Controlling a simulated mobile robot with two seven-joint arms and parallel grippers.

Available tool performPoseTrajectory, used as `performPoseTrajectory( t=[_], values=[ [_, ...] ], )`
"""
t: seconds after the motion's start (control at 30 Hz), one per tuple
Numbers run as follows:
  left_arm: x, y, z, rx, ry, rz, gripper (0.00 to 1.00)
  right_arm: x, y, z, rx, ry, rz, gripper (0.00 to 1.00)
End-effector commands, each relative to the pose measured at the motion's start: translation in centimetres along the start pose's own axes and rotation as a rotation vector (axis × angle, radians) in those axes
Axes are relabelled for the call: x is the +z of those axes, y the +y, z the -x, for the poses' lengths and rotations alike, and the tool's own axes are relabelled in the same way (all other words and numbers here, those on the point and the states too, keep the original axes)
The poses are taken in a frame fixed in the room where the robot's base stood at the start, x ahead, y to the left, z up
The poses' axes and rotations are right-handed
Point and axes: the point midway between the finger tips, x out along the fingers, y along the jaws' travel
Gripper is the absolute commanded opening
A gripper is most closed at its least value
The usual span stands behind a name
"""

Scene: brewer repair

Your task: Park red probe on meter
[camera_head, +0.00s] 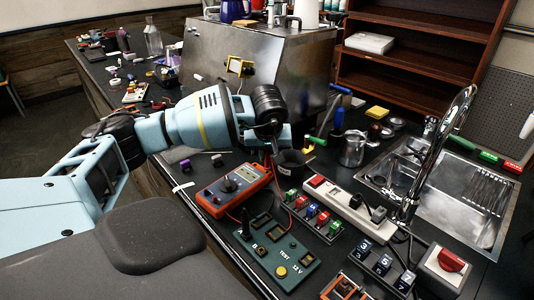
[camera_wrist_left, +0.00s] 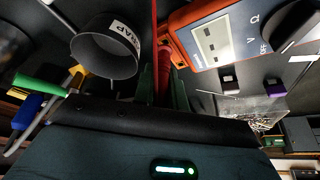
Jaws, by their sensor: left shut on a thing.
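The orange meter (camera_head: 222,200) lies on the dark bench with its grey screen and dial facing up. It also shows in the left wrist view (camera_wrist_left: 185,35), at the upper right. My left gripper (camera_head: 271,150) is above the bench, just behind and right of the meter. In the left wrist view, my left gripper (camera_wrist_left: 163,92) is shut on the red probe (camera_wrist_left: 163,55), between its green-edged fingers. The probe is beside the meter's edge in that view; whether they touch I cannot tell. The head view mostly hides the probe behind the gripper. My right gripper is not in view.
A black scrap cup (camera_head: 292,164) stands close right of my left gripper. A green test board (camera_head: 290,262) lies in front of the meter, with a black upright piece (camera_head: 245,222) near its left corner. A power strip (camera_head: 355,212) and a sink (camera_head: 465,190) lie to the right.

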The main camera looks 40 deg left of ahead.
Motion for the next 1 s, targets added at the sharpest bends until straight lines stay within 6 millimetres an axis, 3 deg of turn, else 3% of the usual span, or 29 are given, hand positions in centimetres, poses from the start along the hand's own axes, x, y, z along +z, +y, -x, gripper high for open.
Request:
performPoseTrajectory(
  t=[1.0],
  values=[
    [0.32, -0.01, -0.78, 0.0, -0.001, 0.0, 0.0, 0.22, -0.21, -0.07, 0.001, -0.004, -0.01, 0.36]
  ],
)
